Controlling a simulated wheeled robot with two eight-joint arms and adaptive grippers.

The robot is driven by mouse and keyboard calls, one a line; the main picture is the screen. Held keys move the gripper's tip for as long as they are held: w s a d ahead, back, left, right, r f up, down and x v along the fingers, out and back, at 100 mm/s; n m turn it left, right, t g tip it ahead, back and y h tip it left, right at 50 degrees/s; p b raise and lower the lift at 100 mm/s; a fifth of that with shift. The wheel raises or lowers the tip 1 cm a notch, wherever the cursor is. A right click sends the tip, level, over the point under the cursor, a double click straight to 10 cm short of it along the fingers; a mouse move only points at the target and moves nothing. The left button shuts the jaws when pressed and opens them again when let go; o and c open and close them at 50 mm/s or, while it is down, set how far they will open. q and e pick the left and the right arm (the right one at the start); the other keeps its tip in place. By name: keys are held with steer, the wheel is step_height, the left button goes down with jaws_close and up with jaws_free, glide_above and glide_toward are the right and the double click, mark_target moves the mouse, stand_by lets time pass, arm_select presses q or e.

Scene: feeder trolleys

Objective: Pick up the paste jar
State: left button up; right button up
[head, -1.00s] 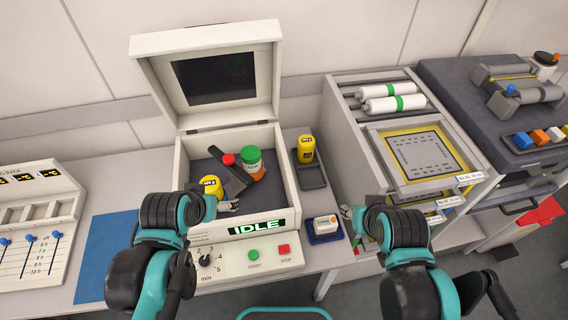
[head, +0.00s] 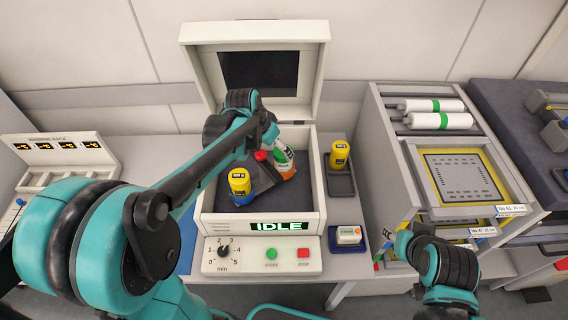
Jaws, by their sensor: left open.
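The paste jar (head: 285,163), white with green and orange on its side, stands tilted in a holder inside the open machine (head: 315,185). My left arm and gripper hide its lid. My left gripper (head: 270,132) is open above and beside the jar's top. Its fingers are small and partly hidden by my wrist, so I cannot tell whether they touch the jar. My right gripper (head: 388,238) is low at the right, beside the rack and away from the jar; its fingers are too small to read.
A red knob (head: 262,155) is close to my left gripper. The raised lid (head: 318,75) stands behind.

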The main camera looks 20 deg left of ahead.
mark_target(281, 153)
arm_select(q)
steer(key=shift+m, duration=0.4)
steer(key=w+f, duration=0.3)
steer(key=shift+w+a+f, duration=0.1)
steer(key=shift+w+a, duration=0.2)
steer(key=shift+w, duration=0.05)
steer(key=shift+w+d+f+g+b, duration=0.2)
steer(key=shift+f+b, duration=0.1)
steer(key=shift+f, duration=0.35)
steer(key=shift+w+d+f+g+b, duration=0.1)
steer(key=shift+w+f+b, duration=0.15)
steer(key=shift+f, duration=0.35)
steer(key=b+x, duration=0.1)
steer(key=x, duration=0.2)
steer(key=b+x, duration=0.1)
steer(key=x, duration=0.1)
steer(key=shift+s+d+f+b, duration=0.15)
steer(key=shift+s+d+b, duration=0.05)
steer(key=shift+s+b, duration=0.1)
steer(key=shift+c, duration=0.6)
steer(key=c, duration=1.7)
